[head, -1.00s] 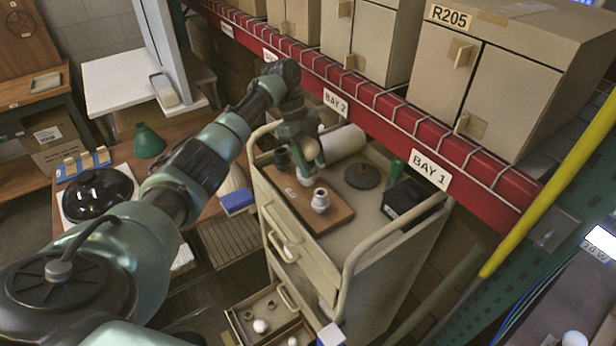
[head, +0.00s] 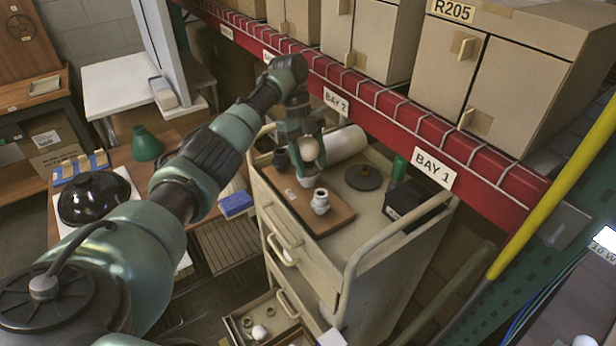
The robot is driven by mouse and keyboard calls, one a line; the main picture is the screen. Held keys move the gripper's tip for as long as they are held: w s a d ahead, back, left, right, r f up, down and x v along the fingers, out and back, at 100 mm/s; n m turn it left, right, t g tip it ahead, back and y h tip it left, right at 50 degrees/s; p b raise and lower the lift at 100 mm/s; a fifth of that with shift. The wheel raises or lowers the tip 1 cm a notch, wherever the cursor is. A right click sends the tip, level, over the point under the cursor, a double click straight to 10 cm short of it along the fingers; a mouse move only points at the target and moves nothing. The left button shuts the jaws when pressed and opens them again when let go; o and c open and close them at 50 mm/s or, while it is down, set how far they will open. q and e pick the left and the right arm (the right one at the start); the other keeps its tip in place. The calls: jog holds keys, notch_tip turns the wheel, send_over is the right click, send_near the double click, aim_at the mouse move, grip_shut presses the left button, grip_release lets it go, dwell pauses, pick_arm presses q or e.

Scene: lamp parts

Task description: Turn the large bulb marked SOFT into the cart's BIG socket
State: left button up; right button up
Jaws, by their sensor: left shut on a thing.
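My left gripper (head: 307,158) is over the cart top (head: 380,228), shut on a pale cream bulb (head: 309,148). The bulb is partly hidden by the fingers, and no SOFT mark can be read. Below it is a brown board (head: 334,216) with a white socket (head: 321,201) toward the front and a dark socket (head: 281,160) to the left. The bulb is close above the board's back part. I cannot tell whether its base touches a socket there. The BIG label is too small to read. My right gripper is out of view.
A white roll (head: 343,142), a dark round disc (head: 363,177), a green object (head: 398,168) and a black box (head: 404,202) stand on the cart. The cart's rail (head: 385,245) borders it. A red shelf beam (head: 380,108) runs close behind. A lower drawer (head: 262,316) is open with small bulbs.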

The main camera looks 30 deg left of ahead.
pick_arm(q)
jog(key=m, duration=0.1)
jog(key=m+b, duration=0.1)
jog(key=m+g+b, duration=0.1)
jog(key=shift+s+a+f+m+y, duration=0.1)
jog(key=shift+s+f+m+y, duration=0.15)
jog(key=shift+m+y, duration=0.15)
jog(key=shift+r+m+g, duration=0.1)
jog(key=shift+m+g, duration=0.2)
jog(key=shift+m, duration=0.3)
jog(key=shift+m+y, duration=0.3)
jog(key=shift+m, duration=0.3)
jog(key=o, duration=1.2)
jog(key=shift+a, duration=0.15)
